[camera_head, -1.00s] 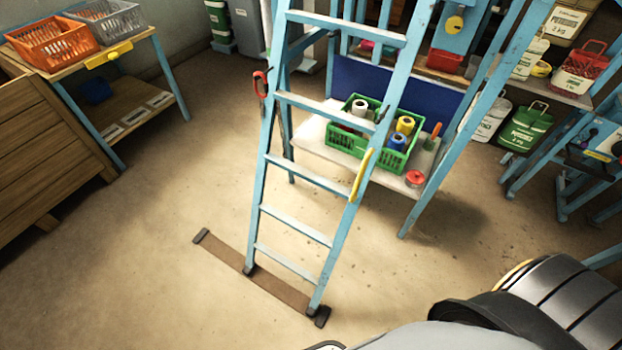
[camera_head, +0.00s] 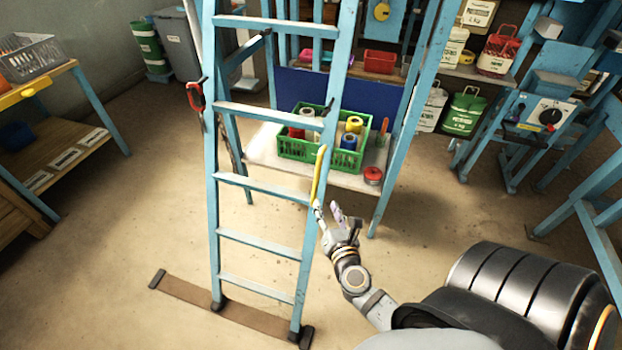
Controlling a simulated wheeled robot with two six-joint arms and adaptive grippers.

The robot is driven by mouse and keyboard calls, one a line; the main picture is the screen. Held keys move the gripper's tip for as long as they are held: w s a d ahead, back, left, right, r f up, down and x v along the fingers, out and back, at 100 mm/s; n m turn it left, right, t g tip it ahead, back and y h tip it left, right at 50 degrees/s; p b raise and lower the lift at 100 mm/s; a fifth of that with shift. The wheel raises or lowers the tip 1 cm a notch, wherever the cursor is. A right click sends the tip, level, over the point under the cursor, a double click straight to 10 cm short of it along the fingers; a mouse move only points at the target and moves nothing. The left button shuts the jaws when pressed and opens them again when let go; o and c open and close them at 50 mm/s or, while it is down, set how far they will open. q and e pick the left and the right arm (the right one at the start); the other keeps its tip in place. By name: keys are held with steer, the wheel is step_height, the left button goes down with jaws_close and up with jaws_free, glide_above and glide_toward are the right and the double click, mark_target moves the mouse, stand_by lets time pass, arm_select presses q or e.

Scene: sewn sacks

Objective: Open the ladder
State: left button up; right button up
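The light blue ladder (camera_head: 213,190) stands upright in front of me, its feet by a brown floor strip with dark ends. Its rear legs show behind the left rail, close to the front section. A yellow handle (camera_head: 319,176) is on the right rail. A red clip-like piece (camera_head: 195,96) is on the left rail. My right gripper (camera_head: 328,208) is open just below the yellow handle. One finger is beside or in front of the right rail; I cannot tell if it touches. My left gripper is out of view.
The brown strip (camera_head: 190,293) lies on the floor at the ladder's feet. Behind the ladder, a low shelf (camera_head: 262,150) bears a green crate (camera_head: 300,152) of spools and a red tin (camera_head: 373,176). A blue-legged table (camera_head: 85,100) stands left. Floor between is clear.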

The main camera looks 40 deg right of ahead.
steer(key=n+t, duration=0.1)
steer(key=n, duration=0.1)
glide_toward(318, 175)
steer(key=p+x, duration=0.1)
steer(key=x, duration=1)
steer(key=shift+p, duration=0.4)
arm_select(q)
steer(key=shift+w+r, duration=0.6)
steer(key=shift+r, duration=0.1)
arm_select(e)
jaws_close()
